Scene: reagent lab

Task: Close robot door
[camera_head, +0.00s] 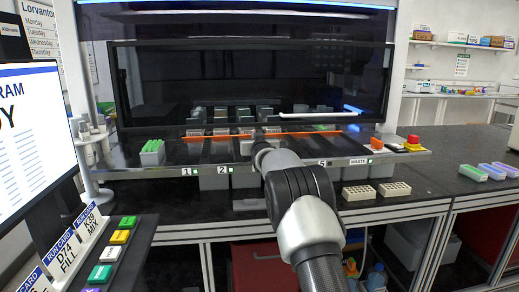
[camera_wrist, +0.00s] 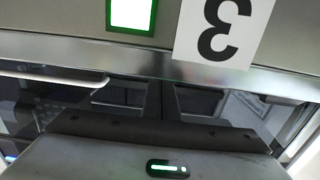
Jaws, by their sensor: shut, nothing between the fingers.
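The lab robot's door (camera_head: 200,75) is a wide dark glass panel in a black frame across the enclosure at the back of the bench. A white handle bar (camera_head: 320,115) runs along its lower right part. Racks behind the glass show through dimly. I cannot tell how far the door is down. My gripper (camera_head: 259,141) is at the enclosure's front edge, near the middle, left of and below the handle. It is shut and empty. Its fingertips are small and partly hidden by my arm. The wrist view shows an upside-down label 3 (camera_wrist: 222,28) close by.
An orange strip (camera_head: 215,137) runs along the deck front. A green tip rack (camera_head: 152,153) stands on the left ledge. A red emergency button (camera_head: 412,140) is on the right.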

